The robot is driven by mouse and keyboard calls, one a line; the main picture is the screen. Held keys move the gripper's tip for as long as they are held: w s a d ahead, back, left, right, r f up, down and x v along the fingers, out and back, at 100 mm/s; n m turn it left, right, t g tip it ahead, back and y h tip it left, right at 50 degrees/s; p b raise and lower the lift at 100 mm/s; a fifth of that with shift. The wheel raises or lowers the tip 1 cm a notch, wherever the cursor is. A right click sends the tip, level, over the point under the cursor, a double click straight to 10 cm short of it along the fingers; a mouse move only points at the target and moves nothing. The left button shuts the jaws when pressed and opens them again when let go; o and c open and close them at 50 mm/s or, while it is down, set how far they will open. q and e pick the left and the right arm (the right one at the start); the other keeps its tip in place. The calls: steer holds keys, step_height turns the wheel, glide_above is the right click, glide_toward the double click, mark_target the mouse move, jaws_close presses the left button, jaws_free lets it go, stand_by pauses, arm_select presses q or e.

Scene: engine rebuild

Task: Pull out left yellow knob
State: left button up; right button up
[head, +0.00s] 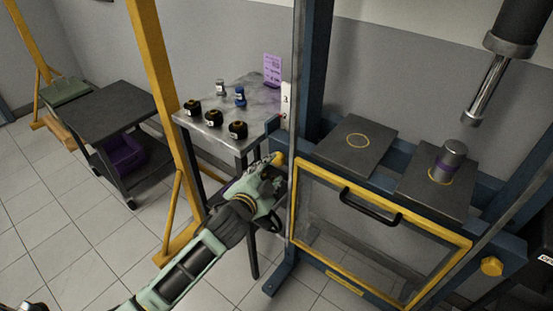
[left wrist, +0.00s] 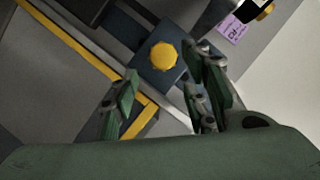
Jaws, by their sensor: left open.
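The left yellow knob (head: 278,158) sits on the left post of the blue press frame, just beyond my left gripper (head: 271,178), which partly hides it in the head view. In the left wrist view the knob (left wrist: 163,56) is a round yellow disc on a dark blue plate. There my left gripper (left wrist: 161,78) is open, with its fingers on either side of the knob's line and the knob showing past the gap. I cannot tell whether a finger touches it. The right yellow knob (head: 491,266) is on the right side of the frame. My right gripper is not in view.
A yellow-edged clear guard door (head: 335,262) with a black handle (head: 370,206) is right of my gripper. A grey metal table (head: 222,132) with several small black pieces stands behind. Two dark plates lie on the press; one bears a metal cylinder (head: 450,158).

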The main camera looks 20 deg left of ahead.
mark_target(279, 163)
arm_select(q)
steer(key=x, duration=0.2)
steer(key=shift+w, duration=0.35)
steer(key=x, duration=0.2)
steer(key=shift+w+f, duration=0.2)
steer(key=shift+w, duration=0.05)
steer(key=shift+w+f, duration=0.1)
steer(key=shift+w, duration=0.25)
steer(key=shift+w+d+f, duration=0.1)
steer(key=shift+w, duration=0.25)
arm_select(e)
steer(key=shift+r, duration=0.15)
arm_select(q)
steer(key=shift+f, duration=0.1)
steer(key=c, duration=1)
jaws_close()
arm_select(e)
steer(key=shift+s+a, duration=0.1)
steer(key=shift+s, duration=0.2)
arm_select(q)
steer(key=shift+s, duration=0.1)
